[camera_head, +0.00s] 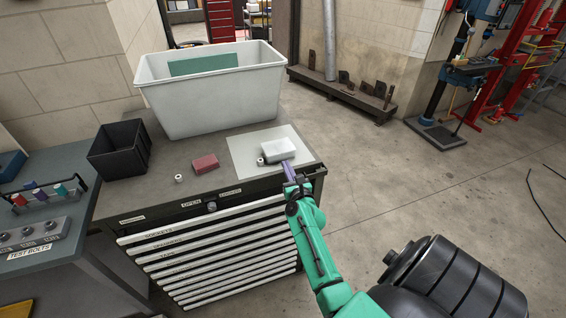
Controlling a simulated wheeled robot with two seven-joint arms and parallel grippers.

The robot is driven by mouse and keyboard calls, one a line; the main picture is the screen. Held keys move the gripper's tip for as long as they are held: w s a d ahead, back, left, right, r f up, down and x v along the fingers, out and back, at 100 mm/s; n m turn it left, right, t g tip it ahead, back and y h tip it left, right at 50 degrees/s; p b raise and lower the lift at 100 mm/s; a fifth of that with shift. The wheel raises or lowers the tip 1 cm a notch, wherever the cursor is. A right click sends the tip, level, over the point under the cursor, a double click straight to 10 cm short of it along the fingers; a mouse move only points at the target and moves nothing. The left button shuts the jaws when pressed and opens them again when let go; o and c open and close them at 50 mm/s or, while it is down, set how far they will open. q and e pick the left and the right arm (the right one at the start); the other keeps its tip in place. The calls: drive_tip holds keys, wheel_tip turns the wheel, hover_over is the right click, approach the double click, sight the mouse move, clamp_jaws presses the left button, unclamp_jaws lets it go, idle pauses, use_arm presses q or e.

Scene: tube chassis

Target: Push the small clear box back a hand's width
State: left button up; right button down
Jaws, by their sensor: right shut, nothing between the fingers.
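A small pale box (279,149), whitish and clear-looking, sits on a light square sheet (243,150) on top of the tool cabinet (205,176). My right gripper (287,166) is shut and empty at the cabinet's front right corner, just in front of the box. The fingertips are close to the box's near side; I cannot tell whether they touch it. My left gripper is not in view.
A large white bin (215,100) with a green board (203,64) stands behind the sheet. A black open box (119,149), a red block (205,164) and a small metal nut (179,178) sit to the left. Bare sheet shows left of the box.

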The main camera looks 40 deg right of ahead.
sight(281, 155)
drive_tip(key=x, duration=0.2)
drive_tip(key=shift+w+d+f+b, duration=0.1)
drive_tip(key=shift+w+d+b, duration=0.05)
drive_tip(key=shift+w+b, duration=0.25)
drive_tip(key=shift+w+d, duration=0.15)
drive_tip(key=shift+w, duration=0.2)
drive_tip(key=shift+w+d+b, duration=0.1)
drive_tip(key=shift+w+b, duration=0.2)
drive_tip(key=shift+b+x, duration=0.55)
drive_tip(key=shift+x, duration=0.55)
drive_tip(key=shift+w+d, duration=0.1)
drive_tip(key=shift+w, duration=0.1)
drive_tip(key=shift+s, duration=0.15)
